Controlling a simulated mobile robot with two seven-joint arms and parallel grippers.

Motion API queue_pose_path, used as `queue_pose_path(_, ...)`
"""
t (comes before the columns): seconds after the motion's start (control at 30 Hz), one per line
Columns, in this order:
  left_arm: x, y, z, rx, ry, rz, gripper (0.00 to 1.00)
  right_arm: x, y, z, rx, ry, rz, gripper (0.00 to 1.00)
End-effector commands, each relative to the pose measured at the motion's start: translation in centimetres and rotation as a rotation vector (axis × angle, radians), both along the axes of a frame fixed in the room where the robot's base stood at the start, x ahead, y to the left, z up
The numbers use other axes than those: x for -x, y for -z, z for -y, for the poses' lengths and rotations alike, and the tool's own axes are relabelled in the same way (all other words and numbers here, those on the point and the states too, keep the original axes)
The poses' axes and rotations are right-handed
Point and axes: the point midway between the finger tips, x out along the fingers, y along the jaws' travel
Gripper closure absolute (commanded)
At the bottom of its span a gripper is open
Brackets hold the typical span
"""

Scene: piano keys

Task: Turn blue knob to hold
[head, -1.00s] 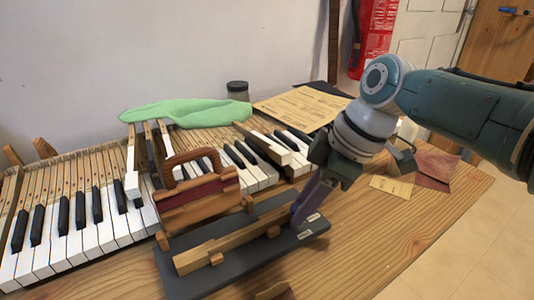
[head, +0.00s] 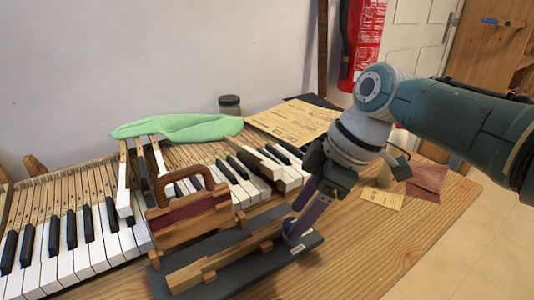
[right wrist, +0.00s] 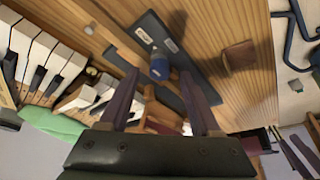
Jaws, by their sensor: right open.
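The blue knob (right wrist: 160,67) sits on a dark grey board (right wrist: 194,65), near two small white labels (right wrist: 143,35). In the head view the board (head: 222,284) lies on the table with a wooden bar on it, and the knob is mostly hidden behind my fingers. My right gripper (head: 298,225) is over the board's right end, pointing down. In the right wrist view its two purple fingers (right wrist: 160,76) are apart, with the knob showing between their tips. I cannot tell whether they touch it. My left gripper is not in view.
A wooden block with a curved handle (head: 188,210) stands just behind the board. Piano keys (head: 80,245) fill the left, with a green cloth (head: 180,127) and jar (head: 230,105) behind. Papers (head: 295,120) lie at the back. The table's right front is clear.

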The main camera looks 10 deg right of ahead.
Motion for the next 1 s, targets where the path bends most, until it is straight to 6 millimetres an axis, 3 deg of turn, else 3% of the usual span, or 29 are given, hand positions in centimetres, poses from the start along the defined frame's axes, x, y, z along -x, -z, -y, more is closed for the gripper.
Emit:
queue_pose_path(0.03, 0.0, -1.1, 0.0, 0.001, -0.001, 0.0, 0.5, 0.1, -1.4, 0.4, 0.002, 0.001, 0.002, 0.36)
queue_pose_path(0.2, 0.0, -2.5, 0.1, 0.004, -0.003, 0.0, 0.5, 0.7, -4.6, 1.7, 0.003, 0.001, 0.003, 0.36)
queue_pose_path(0.4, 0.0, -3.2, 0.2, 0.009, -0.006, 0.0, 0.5, 1.2, -7.3, 2.7, 0.003, 0.001, 0.003, 0.36)
queue_pose_path(0.87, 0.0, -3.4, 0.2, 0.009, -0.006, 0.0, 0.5, 1.6, -7.9, 2.9, 0.002, 0.003, -0.002, 0.36)
queue_pose_path(1.0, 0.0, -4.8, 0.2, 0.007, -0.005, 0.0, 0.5, 3.7, -7.5, 2.2, 0.02, 0.044, -0.024, 0.36)
